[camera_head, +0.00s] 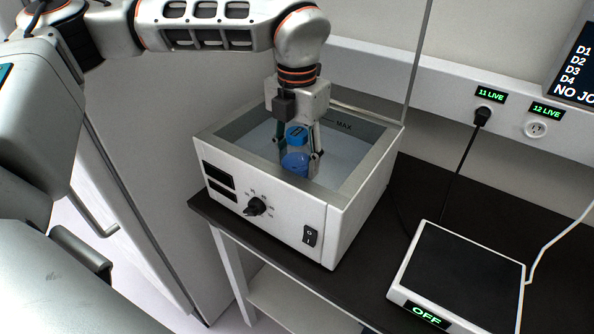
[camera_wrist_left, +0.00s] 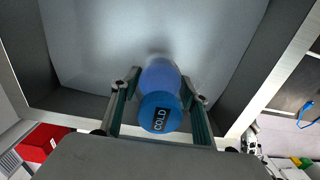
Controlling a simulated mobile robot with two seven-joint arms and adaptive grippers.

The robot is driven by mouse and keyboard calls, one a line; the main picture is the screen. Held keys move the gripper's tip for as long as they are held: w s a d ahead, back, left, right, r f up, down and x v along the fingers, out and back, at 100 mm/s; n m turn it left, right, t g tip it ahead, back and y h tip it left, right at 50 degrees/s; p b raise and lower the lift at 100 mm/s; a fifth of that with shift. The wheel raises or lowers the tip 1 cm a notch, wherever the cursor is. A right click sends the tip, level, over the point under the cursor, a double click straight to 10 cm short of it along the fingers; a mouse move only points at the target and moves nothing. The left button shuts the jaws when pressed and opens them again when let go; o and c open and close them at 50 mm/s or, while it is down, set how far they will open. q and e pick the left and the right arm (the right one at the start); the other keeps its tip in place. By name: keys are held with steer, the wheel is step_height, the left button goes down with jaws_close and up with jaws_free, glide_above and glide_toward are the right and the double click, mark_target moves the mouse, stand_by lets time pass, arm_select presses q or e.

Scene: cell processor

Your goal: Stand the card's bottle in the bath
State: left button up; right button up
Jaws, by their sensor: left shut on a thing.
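The bath (camera_head: 345,215) is a white box with a grey rim, a dial and a switch on its front. Its pale inside carries a MAX mark. My left gripper (camera_head: 299,161) points down over the bath's opening, near its front rim. It is shut on a blue bottle (camera_head: 295,163), which looks roughly upright, cap up. In the left wrist view the bottle (camera_wrist_left: 160,76) sits between the two fingers, and its cap reads COLD. The bath's inner floor lies beyond it. I cannot tell whether the bottle touches the floor. My right gripper is not in view.
A flat device (camera_head: 465,275) with a dark top and an OFF display lies at the right of the dark bench (camera_head: 385,225). Sockets marked 11 LIVE (camera_head: 490,95) and 12 LIVE (camera_head: 546,108) are on the wall rail, with a cable from the first. A thin post rises behind the bath.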

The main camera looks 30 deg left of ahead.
mark_target(297, 174)
arm_select(q)
step_height(297, 174, down, 4)
steer(key=shift+r, duration=0.25)
steer(key=shift+f, duration=0.25)
steer(key=shift+f, duration=0.15)
steer(key=o, duration=1.6)
